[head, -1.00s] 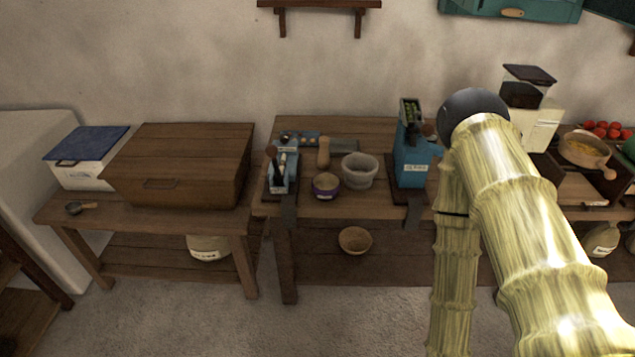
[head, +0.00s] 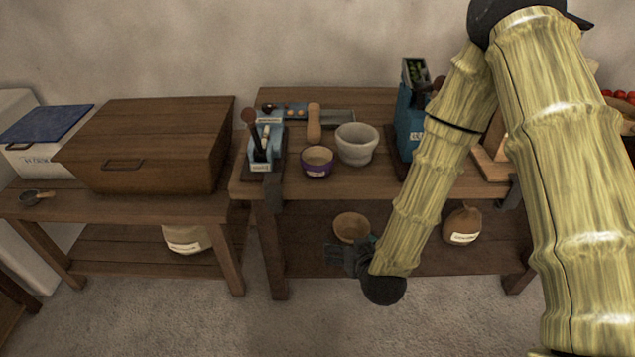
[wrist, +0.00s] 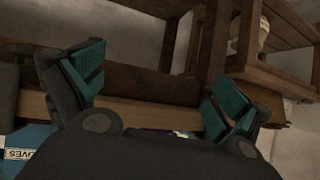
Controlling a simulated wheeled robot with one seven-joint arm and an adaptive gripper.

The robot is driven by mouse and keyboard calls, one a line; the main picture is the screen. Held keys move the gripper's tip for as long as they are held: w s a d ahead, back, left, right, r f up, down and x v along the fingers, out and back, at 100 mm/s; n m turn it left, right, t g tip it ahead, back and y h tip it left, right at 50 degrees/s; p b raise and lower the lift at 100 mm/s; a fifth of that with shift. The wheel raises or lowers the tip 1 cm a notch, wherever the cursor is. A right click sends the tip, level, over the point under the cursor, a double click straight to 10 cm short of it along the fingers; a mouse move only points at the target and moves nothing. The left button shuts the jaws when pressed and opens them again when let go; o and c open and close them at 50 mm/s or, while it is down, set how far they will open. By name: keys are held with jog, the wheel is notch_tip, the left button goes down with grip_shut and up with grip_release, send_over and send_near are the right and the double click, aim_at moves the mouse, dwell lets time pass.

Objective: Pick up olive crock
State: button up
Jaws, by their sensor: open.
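A blue container (head: 407,122) with green contents in its top stands on the middle table in the head view, partly hidden by my arm. In the wrist view, a blue thing (wrist: 38,136) with a white label reading "LIVES" is cut off at the lower left, outside my fingers. I cannot tell whether they are the same. My gripper (head: 338,257) is low in front of the middle table, beside the lower shelf and below the blue container. In the wrist view my gripper (wrist: 155,88) is open, with nothing held between its teal-padded fingers.
A wooden bowl (head: 351,226) and a brown sack (head: 462,226) sit on the lower shelf near my gripper. A stone mortar (head: 356,144) and a purple bowl (head: 317,162) stand on the tabletop. Floor in front is clear.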

aim_at(314, 148)
jog(key=w+a+r+t+b, duration=0.1)
jog(key=w+r, duration=0.1)
jog(key=w+a+r+t+b, duration=0.2)
jog(key=r, duration=0.1)
jog(key=w+a+r+t+b, duration=0.1)
jog(key=w+r+b, duration=0.1)
jog(key=w, duration=0.1)
jog(key=shift+w+a+r, duration=0.1)
jog(key=shift+a+r, duration=0.1)
jog(key=r+t, duration=0.1)
jog(key=r, duration=0.1)
jog(key=w+a+r+t+b, duration=0.1)
jog(key=r, duration=0.1)
jog(key=w+a+r+b, duration=0.1)
jog(key=r, duration=0.1)
jog(key=shift+w+r+t+y, duration=0.1)
jog(key=shift+w+t+y, duration=0.05)
jog(key=shift+t+y, duration=0.2)
jog(key=shift+w+r, duration=0.15)
jog(key=shift+w, duration=0.2)
jog(key=shift+w+a+f, duration=0.1)
jog(key=shift+w+a, duration=0.25)
jog(key=shift+w, duration=1.25)
jog(key=shift+w+a+f, duration=0.1)
jog(key=shift+w+a, duration=0.25)
jog(key=shift+w, duration=1.3)
jog(key=shift+w+a, duration=0.35)
jog(key=shift+w, duration=1.25)
jog(key=c, duration=1.1)
